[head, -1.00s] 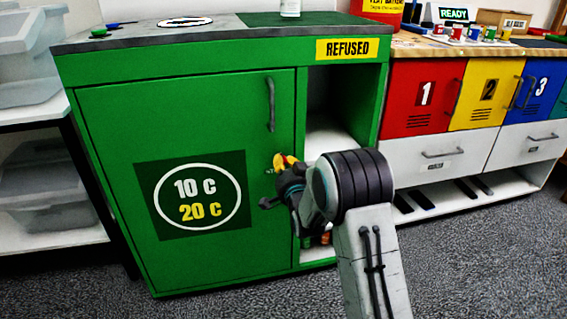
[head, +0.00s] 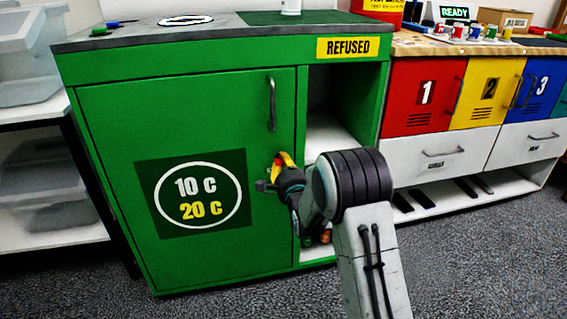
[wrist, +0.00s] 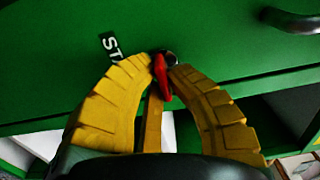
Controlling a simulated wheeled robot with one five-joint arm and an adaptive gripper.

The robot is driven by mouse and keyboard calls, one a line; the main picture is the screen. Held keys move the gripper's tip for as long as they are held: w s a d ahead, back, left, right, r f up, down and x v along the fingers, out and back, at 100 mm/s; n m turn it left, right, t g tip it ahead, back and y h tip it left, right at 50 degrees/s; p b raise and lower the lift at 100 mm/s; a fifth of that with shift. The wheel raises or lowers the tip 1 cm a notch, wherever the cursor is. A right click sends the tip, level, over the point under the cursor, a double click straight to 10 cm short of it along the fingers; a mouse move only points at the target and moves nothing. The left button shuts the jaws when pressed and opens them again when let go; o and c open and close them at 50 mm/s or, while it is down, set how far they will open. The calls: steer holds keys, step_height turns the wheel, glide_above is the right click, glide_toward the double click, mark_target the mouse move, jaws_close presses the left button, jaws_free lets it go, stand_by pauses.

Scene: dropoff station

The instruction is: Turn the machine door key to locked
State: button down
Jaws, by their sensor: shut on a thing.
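The green machine door (head: 110,130) is closed, with a "10 C 20 C" sign and a dark handle (head: 271,104). My gripper (head: 284,158) is at the door's right edge, below the handle. In the wrist view its yellow fingers (wrist: 162,72) are closed around a red key (wrist: 161,78). The key sits at a round metal lock (wrist: 170,58) on the green face. A black label (wrist: 109,44) with white letters, partly covered by a finger, lies left of the lock. The rest of its text and the key's exact angle cannot be read.
An open shelf bay (head: 330,130) under the "REFUSED" sign (head: 348,47) is right of the door. Red, yellow and blue lockers (head: 410,97) stand further right. Clear bins (head: 30,78) on a rack stand at the left. Grey carpet in front is open.

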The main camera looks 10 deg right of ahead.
stand_by(0.4)
steer(key=c, duration=1.2)
jaws_free()
steer(key=shift+s, duration=6)
